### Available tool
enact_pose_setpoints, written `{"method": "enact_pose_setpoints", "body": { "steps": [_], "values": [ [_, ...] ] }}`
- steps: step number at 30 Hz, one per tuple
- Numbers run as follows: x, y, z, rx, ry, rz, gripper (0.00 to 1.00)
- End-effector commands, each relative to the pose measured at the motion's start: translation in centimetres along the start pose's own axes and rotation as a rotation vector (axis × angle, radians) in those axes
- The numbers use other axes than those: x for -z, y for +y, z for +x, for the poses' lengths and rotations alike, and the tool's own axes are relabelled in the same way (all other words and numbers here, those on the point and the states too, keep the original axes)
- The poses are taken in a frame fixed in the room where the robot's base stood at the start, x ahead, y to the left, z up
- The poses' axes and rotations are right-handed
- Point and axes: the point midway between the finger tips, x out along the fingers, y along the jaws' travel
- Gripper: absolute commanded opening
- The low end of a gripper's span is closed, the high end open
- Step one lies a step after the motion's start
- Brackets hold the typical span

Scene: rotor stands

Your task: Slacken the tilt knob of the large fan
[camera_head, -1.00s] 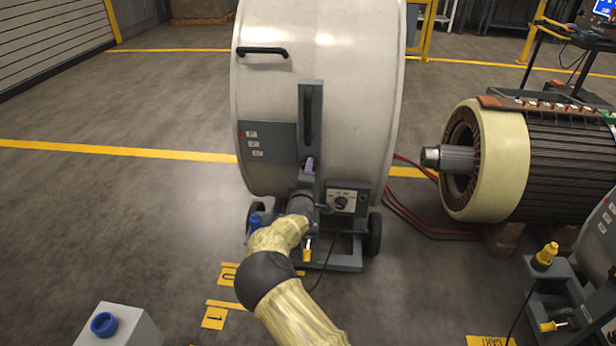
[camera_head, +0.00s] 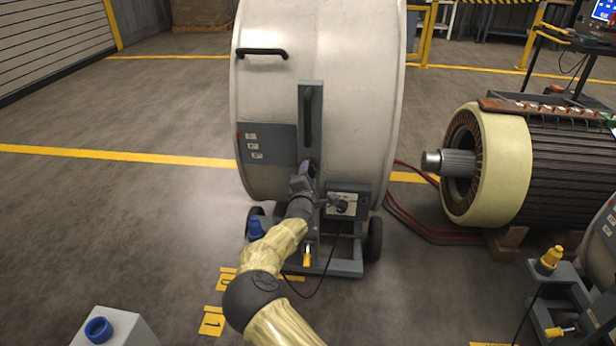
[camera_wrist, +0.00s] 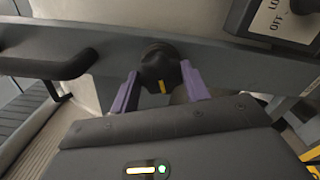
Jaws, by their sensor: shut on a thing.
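The large fan (camera_head: 350,110) is a big pale drum on a wheeled grey stand in the head view. Its upright grey bracket also shows in the wrist view (camera_wrist: 225,72), lying sideways. The tilt knob (camera_wrist: 158,70) is black and round with a yellow mark, on that bracket. My gripper (camera_wrist: 160,84) has its two purple fingers on either side of the knob, shut on it. In the head view my gripper (camera_head: 307,168) is at the lower part of the bracket and hides the knob.
A control box (camera_head: 343,203) with a dial sits right of my wrist. A black handle (camera_wrist: 45,65) stands out from the bracket. A large motor (camera_head: 490,165) lies to the right, with red cables (camera_head: 405,215) on the floor. The floor at left is clear.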

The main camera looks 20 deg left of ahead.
Motion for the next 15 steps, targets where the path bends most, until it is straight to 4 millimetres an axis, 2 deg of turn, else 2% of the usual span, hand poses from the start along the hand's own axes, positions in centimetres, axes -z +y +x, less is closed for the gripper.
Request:
{"method": "enact_pose_setpoints", "body": {
  "steps": [5, 6, 9, 15],
  "values": [
    [0.13, -0.14, -0.05, 0.002, 0.002, 0.000, 0.23],
    [0.13, -0.14, -0.05, 0.003, 0.002, 0.001, 0.52],
    [0.11, -0.13, -0.04, 0.002, 0.002, 0.001, 0.68],
    [0.05, -0.07, -0.02, 0.001, 0.001, 0.002, 0.68]
  ]
}}
